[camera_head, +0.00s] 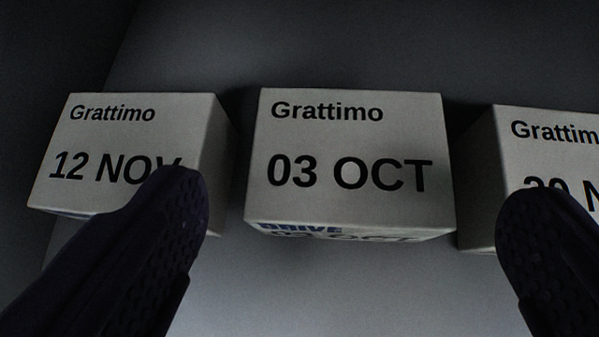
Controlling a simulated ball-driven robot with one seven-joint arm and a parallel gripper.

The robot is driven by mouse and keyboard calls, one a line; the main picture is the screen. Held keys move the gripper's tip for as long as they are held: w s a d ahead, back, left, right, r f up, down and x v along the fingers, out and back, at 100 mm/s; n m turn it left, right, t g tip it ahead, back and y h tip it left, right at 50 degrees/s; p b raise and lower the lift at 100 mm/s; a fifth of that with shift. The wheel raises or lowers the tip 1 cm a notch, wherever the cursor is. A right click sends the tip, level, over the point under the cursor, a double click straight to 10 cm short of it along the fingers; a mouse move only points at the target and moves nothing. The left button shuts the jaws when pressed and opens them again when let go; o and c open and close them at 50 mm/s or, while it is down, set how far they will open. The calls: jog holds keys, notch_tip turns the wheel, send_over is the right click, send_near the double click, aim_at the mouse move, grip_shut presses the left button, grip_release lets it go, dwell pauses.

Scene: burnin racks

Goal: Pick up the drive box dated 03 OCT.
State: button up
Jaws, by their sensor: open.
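The drive box dated 03 OCT (345,135) is a white box in the middle of the head camera view, marked "Grattimo" and "03 OCT" in black. Its lower face also shows blue "DRIVE" lettering, partly cut off by the angle. My gripper (350,205) is open and empty. Its two dark fingers stand wide apart, one to the left and one to the right of this box in the picture. The left finger overlaps the 12 NOV box and the right finger overlaps the right box. I cannot tell how far the fingertips are from the boxes.
A white box dated 12 NOV (110,135) stands to the left, with a narrow gap. Another white Grattimo box (550,150) stands close on the right, its date partly hidden by my finger. The grey surface (330,290) below the middle box in the picture is clear.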

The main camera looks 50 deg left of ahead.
aim_at(349, 159)
jog(key=b+x, duration=0.3)
jog(key=x, duration=0.4)
jog(key=shift+w+f, duration=0.1)
jog(key=shift+f, duration=0.2)
jog(key=shift+w+a, duration=0.15)
jog(key=shift+w, duration=0.05)
jog(key=shift+c, duration=0.2)
jog(key=c, duration=0.8)
